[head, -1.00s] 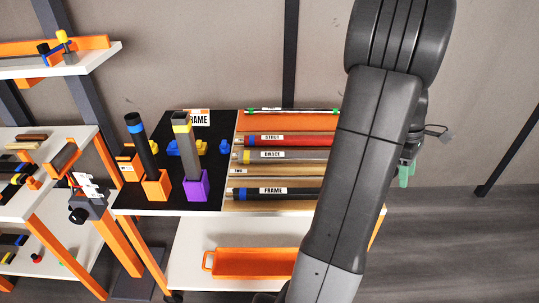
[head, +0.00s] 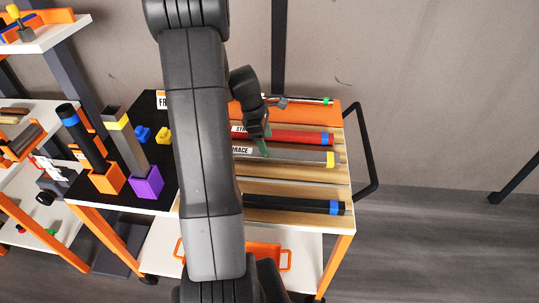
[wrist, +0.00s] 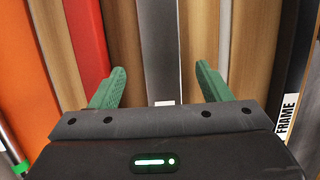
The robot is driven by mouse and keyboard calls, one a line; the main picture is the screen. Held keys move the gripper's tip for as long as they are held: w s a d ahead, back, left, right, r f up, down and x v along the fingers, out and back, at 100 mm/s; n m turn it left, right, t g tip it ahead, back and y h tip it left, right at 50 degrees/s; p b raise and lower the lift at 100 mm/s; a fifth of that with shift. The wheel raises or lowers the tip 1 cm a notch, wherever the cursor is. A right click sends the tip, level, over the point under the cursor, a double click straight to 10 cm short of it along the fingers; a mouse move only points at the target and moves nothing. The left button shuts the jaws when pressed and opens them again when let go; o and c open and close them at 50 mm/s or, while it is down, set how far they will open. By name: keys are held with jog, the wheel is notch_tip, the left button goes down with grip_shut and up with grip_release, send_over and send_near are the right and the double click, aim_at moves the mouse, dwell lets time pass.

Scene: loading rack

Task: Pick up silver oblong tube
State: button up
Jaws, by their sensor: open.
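In the wrist view the grey tube (wrist: 158,50) runs between the two green fingers of my gripper (wrist: 160,85). My gripper (head: 265,140) is open and empty, with its fingers on either side of the tube's line. I cannot tell how far above it they are. Another grey square tube (head: 126,146) with a yellow band stands in a purple holder (head: 146,184).
A red tube (head: 305,138) lies behind the grey one, and a black tube (head: 295,205) lies in front. A black tube (head: 82,138) stands in an orange holder (head: 108,180). An orange tray (head: 265,250) is below.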

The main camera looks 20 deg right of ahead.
aim_at(270, 152)
jog(key=x, duration=0.4)
jog(key=shift+f, duration=0.1)
jog(key=c, duration=1.2)
jog(key=shift+c, duration=0.2)
notch_tip(270, 152, up, 10)
